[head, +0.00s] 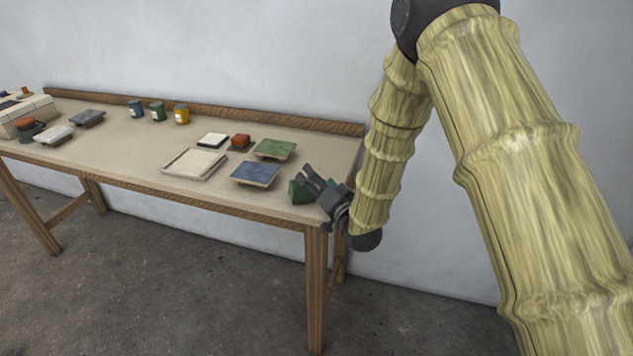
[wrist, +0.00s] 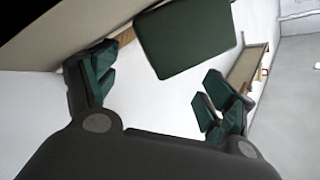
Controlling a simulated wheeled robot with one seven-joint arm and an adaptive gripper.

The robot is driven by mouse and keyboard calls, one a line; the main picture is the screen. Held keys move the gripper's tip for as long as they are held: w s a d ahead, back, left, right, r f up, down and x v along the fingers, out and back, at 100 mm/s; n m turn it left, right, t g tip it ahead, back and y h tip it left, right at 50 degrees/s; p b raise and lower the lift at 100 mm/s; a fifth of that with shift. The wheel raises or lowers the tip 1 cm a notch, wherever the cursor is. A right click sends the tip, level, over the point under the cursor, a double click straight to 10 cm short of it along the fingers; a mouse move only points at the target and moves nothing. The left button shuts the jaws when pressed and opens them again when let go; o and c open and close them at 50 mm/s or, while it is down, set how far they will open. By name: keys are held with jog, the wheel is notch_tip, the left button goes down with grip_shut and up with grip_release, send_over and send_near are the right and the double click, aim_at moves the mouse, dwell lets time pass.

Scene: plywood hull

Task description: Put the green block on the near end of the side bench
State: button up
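The dark green block (head: 300,192) is at the right front corner of the wooden table in the head view, right by my gripper (head: 318,184). The wrist view shows the green block (wrist: 185,36) as a broad dark face at the top, just beyond the fingertips. My gripper (wrist: 165,85) is open, its two dark fingers with teal pads wide apart. I see clear space between the pads, with no block there. A narrow wooden bench (wrist: 248,62), possibly the side bench, stands farther off at the right of the wrist view.
A white wall stands behind. Bare floor lies in front.

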jog(key=shift+r+p, duration=0.5)
jog(key=shift+r, duration=0.2)
jog(key=b+v, duration=0.2)
jog(key=v, duration=1)
jog(key=shift+f, duration=0.15)
jog(key=s+d+f+g+h, duration=0.25)
jog(key=s+f, duration=0.25)
jog(key=f, duration=0.3)
jog(key=s+d+f+n+g+h, duration=0.1)
jog(key=s+d+f+g, duration=0.3)
jog(key=f, duration=0.5)
jog(key=s+d+f+g+h, duration=0.1)
jog(key=s+d+f+h, duration=0.15)
jog(key=s+f, duration=0.45)
jog(key=s+d+f+g, duration=0.2)
jog(key=s+f, duration=0.2)
jog(key=s, duration=0.4)
jog(key=s+d+f+n+g+h+p, duration=0.1)
jog(key=s+d+f+g, duration=0.2)
jog(key=s, duration=0.6)
jog(key=s+d+f+n+g+h, duration=0.1)
jog(key=s+d+f+g, duration=0.1)
jog(key=s+f, duration=0.3)
jog(key=s+g, duration=0.1)
jog(key=s, duration=0.2)
jog(key=shift+s+d+f+p, duration=0.2)
jog(key=shift+f+p, duration=0.1)
jog(key=shift+p, duration=0.05)
